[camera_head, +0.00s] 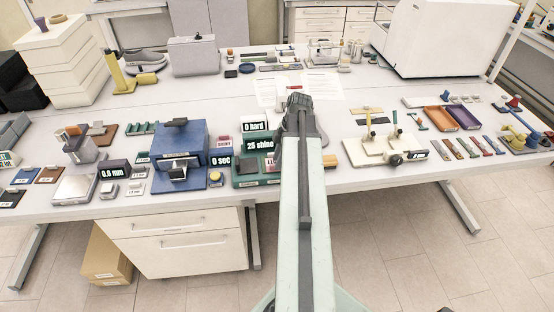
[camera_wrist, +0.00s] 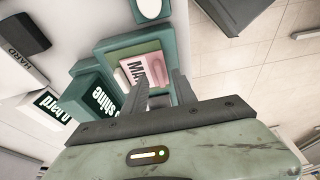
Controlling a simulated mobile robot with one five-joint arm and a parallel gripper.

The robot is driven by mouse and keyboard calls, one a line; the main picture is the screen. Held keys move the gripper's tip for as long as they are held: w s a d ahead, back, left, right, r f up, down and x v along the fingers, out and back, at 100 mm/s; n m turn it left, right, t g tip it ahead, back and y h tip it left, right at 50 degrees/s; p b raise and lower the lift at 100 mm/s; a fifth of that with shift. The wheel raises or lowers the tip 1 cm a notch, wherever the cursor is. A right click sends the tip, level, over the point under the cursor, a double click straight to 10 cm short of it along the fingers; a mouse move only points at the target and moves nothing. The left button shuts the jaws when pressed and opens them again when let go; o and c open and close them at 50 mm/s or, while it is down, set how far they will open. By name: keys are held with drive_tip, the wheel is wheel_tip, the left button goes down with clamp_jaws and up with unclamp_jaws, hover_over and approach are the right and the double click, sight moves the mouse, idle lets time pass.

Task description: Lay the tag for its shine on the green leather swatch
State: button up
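My gripper (camera_wrist: 160,80) is open, its two fingers pointing down over a green tray (camera_wrist: 110,48) in the wrist view. A pale pink tag (camera_wrist: 135,70) with dark letters starting "MA" lies in that tray, just beyond the fingertips; the rest of its word is cut off. In the head view my gripper (camera_head: 297,103) and arm cover part of this area. A green device (camera_head: 251,181) beside it carries a "25 shine" display (camera_head: 259,145). Another pink tag (camera_head: 223,140) seems to read "SHINY".
A "0 hard" display (camera_head: 255,127) stands behind the shine display. A blue device (camera_head: 180,152) stands to the left. Blue (camera_head: 27,176) and brown (camera_head: 49,175) swatches lie at the far left. A cream board (camera_head: 378,151) lies right of my arm.

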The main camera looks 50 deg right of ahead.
drive_tip(key=p+v, duration=0.4)
drive_tip(key=v, duration=0.2)
drive_tip(key=shift+p, duration=0.3)
drive_tip(key=w+a+f+n+g+b, duration=0.1)
drive_tip(key=w+a+f+n+b, duration=0.1)
drive_tip(key=w+a, duration=0.55)
drive_tip(key=w+a+f+n+b, duration=0.2)
drive_tip(key=w+a, duration=0.2)
drive_tip(key=a, duration=0.7)
drive_tip(key=a+f+m+g+h+b, duration=0.1)
drive_tip(key=a+f+m+h+b, duration=0.1)
drive_tip(key=a+m, duration=1.2)
drive_tip(key=a+f, duration=0.1)
drive_tip(key=a, duration=0.8)
drive_tip(key=shift+w+a+f+b, duration=0.2)
drive_tip(key=shift+f+b, duration=0.15)
drive_tip(key=shift+b, duration=0.05)
